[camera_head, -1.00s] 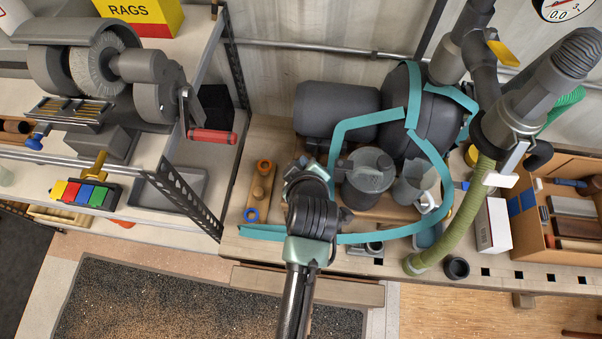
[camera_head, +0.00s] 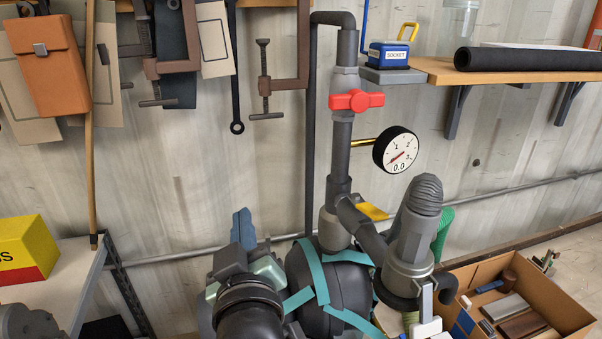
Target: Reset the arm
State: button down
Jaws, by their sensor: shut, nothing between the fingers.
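My gripper (camera_head: 243,228) shows at the lower middle, at the end of my black and teal arm. Its bluish fingers point up in front of the wall and are shut with nothing between them. It is just left of a dark rounded tank (camera_head: 331,287) with teal straps. My wrist hides part of what is behind it, and the rest of my arm runs out of the bottom edge.
A grey pipe with a red valve handle (camera_head: 356,101) and a pressure gauge (camera_head: 396,150) rises right of my gripper. Clamps (camera_head: 288,60) hang above. A shelf (camera_head: 430,68) is at upper right, a cardboard box (camera_head: 562,302) at lower right. Bare wall (camera_head: 190,180) lies left of the pipe.

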jog(key=s+d+r+m+t+h+b, duration=0.1)
jog(key=s+d+r+m+t, duration=0.1)
jog(key=r, duration=0.6)
jog(key=s+d+r+m+t+h+b, duration=0.1)
jog(key=s+d+r+m+t, duration=0.2)
jog(key=s+r, duration=0.4)
jog(key=s+d+r+m+t+h+b, duration=0.1)
jog(key=s+r+t, duration=0.4)
jog(key=r, duration=0.6)
jog(key=shift+s+d+m+h+b, duration=0.2)
jog(key=shift+d+m+h+b, duration=0.25)
jog(key=shift+d+m, duration=0.6)
jog(key=shift+d, duration=0.15)
